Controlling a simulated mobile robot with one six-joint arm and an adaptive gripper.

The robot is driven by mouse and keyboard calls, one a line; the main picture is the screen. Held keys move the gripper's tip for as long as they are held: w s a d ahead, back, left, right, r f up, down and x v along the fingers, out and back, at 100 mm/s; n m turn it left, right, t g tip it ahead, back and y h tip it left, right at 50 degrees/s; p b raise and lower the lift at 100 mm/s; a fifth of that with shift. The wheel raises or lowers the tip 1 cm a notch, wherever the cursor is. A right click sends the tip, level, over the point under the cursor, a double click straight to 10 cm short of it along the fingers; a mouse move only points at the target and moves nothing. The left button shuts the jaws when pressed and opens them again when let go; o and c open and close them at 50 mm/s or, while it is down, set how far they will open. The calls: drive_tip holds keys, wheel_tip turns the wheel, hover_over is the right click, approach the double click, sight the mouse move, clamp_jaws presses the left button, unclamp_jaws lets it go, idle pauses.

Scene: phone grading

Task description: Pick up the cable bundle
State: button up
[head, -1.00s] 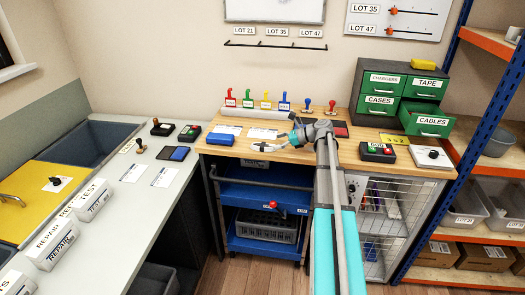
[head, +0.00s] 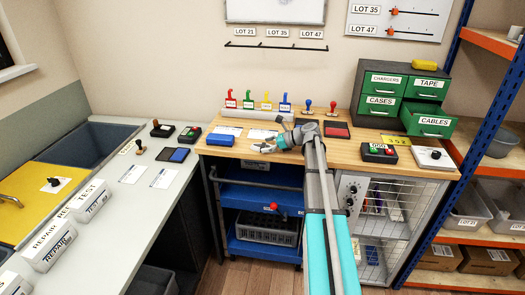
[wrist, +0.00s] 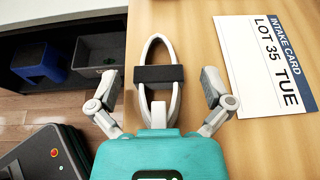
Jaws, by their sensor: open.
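The cable bundle (wrist: 157,52) is a white loop of cable with a black band around its middle. In the wrist view it lies on the wooden bench top near the bench's left edge, between the fingers of my gripper (wrist: 159,98). The gripper is open, one finger on each side of the bundle, with gaps between. The bundle's near end is hidden behind the teal gripper body. In the head view my gripper (head: 263,146) is low over the front of the bench, and the bundle is hard to tell apart from it.
An intake card (wrist: 268,62) reading LOT 35 TUE lies right of the bundle. Green drawers (head: 400,90) stand at the right, the CABLES drawer pulled out. A device with red and green buttons (head: 377,151) sits at the bench's right.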

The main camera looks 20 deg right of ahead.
drive_tip(key=shift+w+a+f, duration=0.2)
drive_tip(key=shift+w+a, duration=0.1)
drive_tip(key=shift+a, duration=0.1)
drive_tip(key=c, duration=1.1)
drive_tip(key=shift+r, duration=0.2)
drive_tip(key=shift+c, duration=0.2)
wheel_tip(320, 180, up, 2)
drive_tip(key=shift+p, duration=1.15)
drive_tip(key=s+a+r+p, duration=0.3)
drive_tip(key=s+r+p, duration=0.7)
drive_tip(key=s, duration=0.3)
drive_tip(key=shift+s+a+r+p, duration=0.25)
drive_tip(key=shift+s+r+p, duration=0.05)
drive_tip(key=shift+r, duration=0.05)
